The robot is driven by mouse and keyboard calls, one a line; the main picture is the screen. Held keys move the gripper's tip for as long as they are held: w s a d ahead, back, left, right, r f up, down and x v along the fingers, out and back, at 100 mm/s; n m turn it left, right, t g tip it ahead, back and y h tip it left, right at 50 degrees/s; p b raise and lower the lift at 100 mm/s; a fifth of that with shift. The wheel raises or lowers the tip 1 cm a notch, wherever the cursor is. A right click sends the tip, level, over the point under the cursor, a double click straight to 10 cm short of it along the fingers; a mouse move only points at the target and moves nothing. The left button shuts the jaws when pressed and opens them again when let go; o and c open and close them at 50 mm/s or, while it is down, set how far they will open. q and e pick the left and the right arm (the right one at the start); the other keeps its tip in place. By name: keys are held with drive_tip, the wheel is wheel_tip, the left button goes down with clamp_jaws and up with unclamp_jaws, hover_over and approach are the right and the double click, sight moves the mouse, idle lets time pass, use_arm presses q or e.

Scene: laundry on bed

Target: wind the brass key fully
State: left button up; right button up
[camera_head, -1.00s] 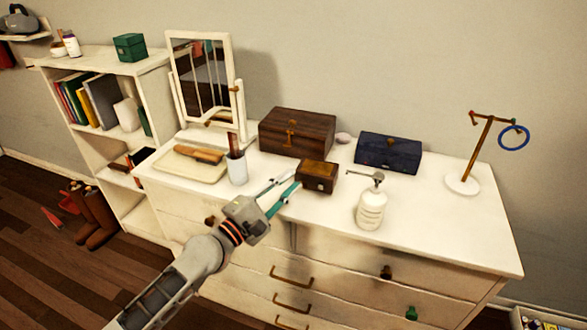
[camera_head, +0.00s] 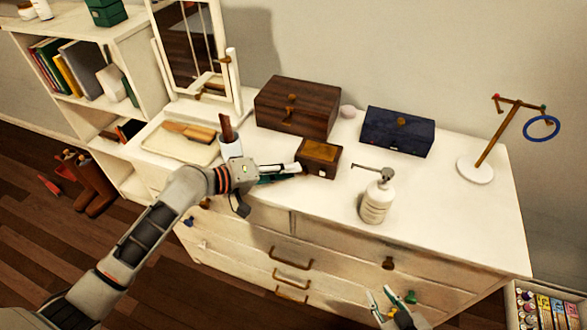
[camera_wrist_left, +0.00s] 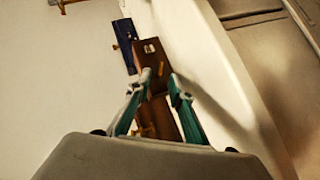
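A small brown wooden box (camera_head: 318,158) with a brass-coloured top sits mid-dresser. I cannot clearly make out a brass key on it in the head view. My left gripper (camera_head: 296,171) is level with the box's left side, fingertips very close to it; contact cannot be told. In the left wrist view the gripper (camera_wrist_left: 160,78) has its two teal fingers apart, with brown wood between and beyond them. A small brass-coloured part (camera_wrist_left: 147,129) shows beside the left finger; I cannot tell if it is the key. My right gripper (camera_head: 393,296) is open and empty, low in front of the drawers.
A larger dark wooden box (camera_head: 297,106) and a blue box (camera_head: 397,131) stand behind. A white pump bottle (camera_head: 376,202) stands right of the small box, a white cup (camera_head: 230,149) to its left. A ring stand (camera_head: 475,171) is at far right. The dresser's front right top is clear.

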sight(304, 170)
use_arm(q)
drive_tip(key=shift+x, duration=1)
clamp_jaws()
drive_tip(key=shift+r+y, duration=0.1)
drive_tip(key=shift+y, duration=0.2)
drive_tip(key=shift+s+d+r+m+y, duration=0.1)
drive_tip(key=shift+d+r+m+y, duration=0.1)
drive_tip(key=shift+m+y, duration=0.35)
drive_tip(key=shift+d+r+m+y, duration=0.1)
drive_tip(key=shift+r+m+y, duration=0.05)
drive_tip(key=shift+m+y, duration=0.4)
drive_tip(key=shift+d+r+m+y, duration=0.15)
drive_tip(key=shift+m+y, duration=0.1)
drive_tip(key=shift+y, duration=0.35)
drive_tip(key=shift+d+f+m+y, duration=0.1)
drive_tip(key=shift+m+y, duration=0.15)
drive_tip(key=shift+y, duration=0.35)
drive_tip(key=shift+s, duration=0.1)
